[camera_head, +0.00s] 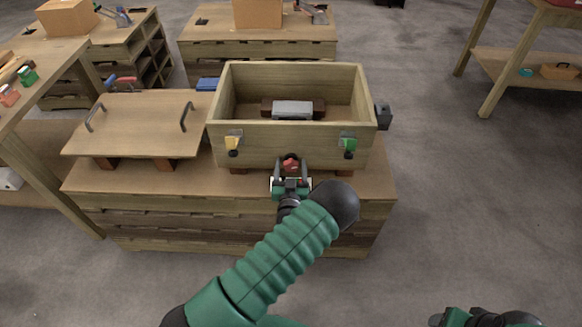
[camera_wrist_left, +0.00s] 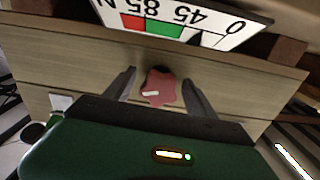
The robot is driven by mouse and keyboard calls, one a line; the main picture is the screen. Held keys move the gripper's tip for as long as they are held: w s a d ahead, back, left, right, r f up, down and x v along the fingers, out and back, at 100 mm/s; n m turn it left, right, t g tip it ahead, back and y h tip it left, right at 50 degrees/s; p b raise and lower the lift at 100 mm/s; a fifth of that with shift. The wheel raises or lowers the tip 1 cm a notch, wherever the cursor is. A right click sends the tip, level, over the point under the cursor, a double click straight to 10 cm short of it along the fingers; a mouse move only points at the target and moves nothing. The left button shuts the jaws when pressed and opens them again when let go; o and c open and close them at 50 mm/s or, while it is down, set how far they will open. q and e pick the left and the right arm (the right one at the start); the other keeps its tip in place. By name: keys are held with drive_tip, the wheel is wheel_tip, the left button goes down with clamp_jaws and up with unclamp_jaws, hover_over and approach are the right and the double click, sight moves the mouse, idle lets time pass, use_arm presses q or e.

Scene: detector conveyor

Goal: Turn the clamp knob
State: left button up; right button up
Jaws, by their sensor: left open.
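The clamp knob is a small red lobed knob (camera_head: 291,163) low on the front of the wooden box (camera_head: 290,144). In the left wrist view the knob (camera_wrist_left: 160,88) shows between the two fingers, with a pale mark on its face. My left gripper (camera_head: 290,180) is open, its fingers on either side of the knob. I cannot tell whether they touch it. A dial plate with numbers and red, green and white bands (camera_wrist_left: 180,22) shows at the top of the wrist view. Part of my right gripper (camera_head: 455,318) shows at the bottom right edge; its fingers are unclear.
The open box holds a grey block (camera_head: 293,108). A wooden lid with two handles (camera_head: 135,125) lies left of the box.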

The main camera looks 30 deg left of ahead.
use_arm(q)
drive_tip(key=shift+d, duration=0.1)
drive_tip(key=c, duration=1.4)
drive_tip(key=shift+m, duration=0.3)
drive_tip(key=shift+s+m, duration=0.1)
drive_tip(key=shift+m, duration=2.5)
drive_tip(key=o, duration=1.4)
